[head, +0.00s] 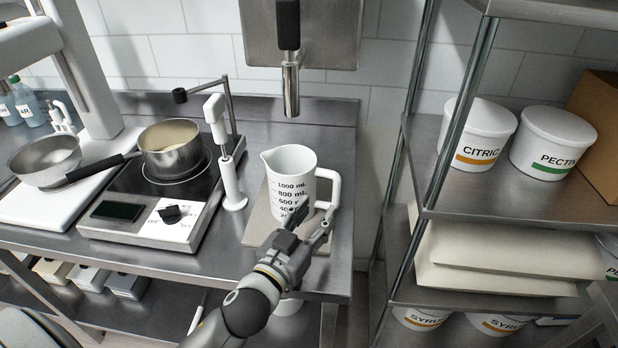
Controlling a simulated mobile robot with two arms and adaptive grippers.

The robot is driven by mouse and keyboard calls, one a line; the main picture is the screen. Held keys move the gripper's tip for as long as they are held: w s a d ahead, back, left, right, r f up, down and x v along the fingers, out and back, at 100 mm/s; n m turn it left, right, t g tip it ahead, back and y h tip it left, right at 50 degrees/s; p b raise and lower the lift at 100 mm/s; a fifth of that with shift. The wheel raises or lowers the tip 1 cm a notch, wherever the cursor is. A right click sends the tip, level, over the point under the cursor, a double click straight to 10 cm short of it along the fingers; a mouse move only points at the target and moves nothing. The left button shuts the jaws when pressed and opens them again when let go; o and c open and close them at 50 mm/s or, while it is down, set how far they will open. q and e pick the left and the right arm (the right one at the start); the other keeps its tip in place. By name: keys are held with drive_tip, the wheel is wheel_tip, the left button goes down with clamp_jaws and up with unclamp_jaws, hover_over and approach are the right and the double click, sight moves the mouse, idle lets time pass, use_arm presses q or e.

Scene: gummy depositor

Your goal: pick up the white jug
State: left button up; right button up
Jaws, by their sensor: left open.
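The white jug (289,178) stands upright on a light grey board on the steel counter. It has black volume marks, a spout at its upper left and a handle on its right. My left gripper (312,216) is in front of the jug's lower right, close to the handle's lower end. It is open, with its fingers pointing toward the jug. It hides part of the jug's lower side, and I cannot tell whether it touches the jug. My right gripper does not show.
Left of the jug stand a white hand-held device (230,165) and a hotplate (140,232) with a saucepan (172,146) on it. A steel nozzle (290,85) hangs above and behind the jug. A shelf rack with white tubs (478,130) stands at the right.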

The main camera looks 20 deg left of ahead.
sight(335, 191)
use_arm(q)
drive_tip(key=w, duration=0.2)
drive_tip(key=w+p, duration=0.1)
drive_tip(key=shift+w+d+r, duration=0.2)
drive_tip(key=shift+w+r, duration=0.05)
drive_tip(key=shift+w, duration=0.4)
drive_tip(key=w+p, duration=0.1)
drive_tip(key=w, duration=0.1)
drive_tip(key=w+d, duration=0.1)
drive_tip(key=w, duration=0.1)
drive_tip(key=shift+w+f+p, duration=0.15)
drive_tip(key=shift+w+p, duration=0.1)
drive_tip(key=shift+p, duration=0.1)
drive_tip(key=shift+w+f, duration=0.15)
drive_tip(key=shift+w, duration=0.3)
drive_tip(key=shift+s, duration=0.1)
drive_tip(key=shift+c, duration=0.9)
drive_tip(key=c, duration=0.7)
clamp_jaws()
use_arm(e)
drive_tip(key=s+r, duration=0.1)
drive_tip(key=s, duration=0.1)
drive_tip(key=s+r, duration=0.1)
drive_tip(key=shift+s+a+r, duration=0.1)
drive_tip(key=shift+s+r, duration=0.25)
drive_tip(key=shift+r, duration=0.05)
